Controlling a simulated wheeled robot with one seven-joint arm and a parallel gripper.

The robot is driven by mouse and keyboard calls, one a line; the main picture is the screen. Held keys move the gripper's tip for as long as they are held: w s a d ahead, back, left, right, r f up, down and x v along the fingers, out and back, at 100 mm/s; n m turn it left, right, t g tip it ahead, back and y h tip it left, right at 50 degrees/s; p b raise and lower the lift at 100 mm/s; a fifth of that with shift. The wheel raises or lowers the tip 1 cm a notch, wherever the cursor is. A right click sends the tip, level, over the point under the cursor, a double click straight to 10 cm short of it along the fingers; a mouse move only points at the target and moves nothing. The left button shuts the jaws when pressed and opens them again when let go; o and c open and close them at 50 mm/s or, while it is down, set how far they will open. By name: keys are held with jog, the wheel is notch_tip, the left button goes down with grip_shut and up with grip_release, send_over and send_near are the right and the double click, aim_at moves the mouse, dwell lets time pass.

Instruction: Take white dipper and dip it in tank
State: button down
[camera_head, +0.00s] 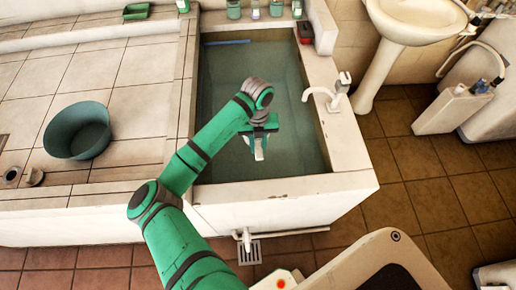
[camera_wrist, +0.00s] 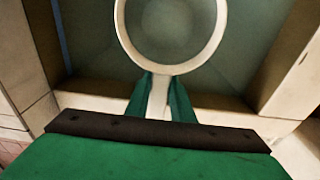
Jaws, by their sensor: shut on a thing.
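The white dipper (camera_wrist: 216,38) shows in the wrist view as a round white rim with a short handle. My gripper (camera_wrist: 160,98) is shut on that handle, with one green finger on each side. In the head view, my gripper (camera_head: 260,138) is over the water of the tank, inside its walls. Only a small white part of the dipper (camera_head: 259,149) shows there below the fingers; the rest is hidden. The tank (camera_head: 345,182) has pale walls and greenish water. I cannot tell whether the dipper touches the water.
A white tap (camera_head: 325,94) reaches over the tank's right wall. Bottles and small containers (camera_head: 254,10) line the far edge. A green basin (camera_head: 77,131) stands on the tiled ledge at left. A white washbasin (camera_head: 412,22) stands at right.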

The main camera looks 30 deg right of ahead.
notch_tip(320, 180, up, 14)
jog(key=shift+t, duration=0.4)
dwell(0.7)
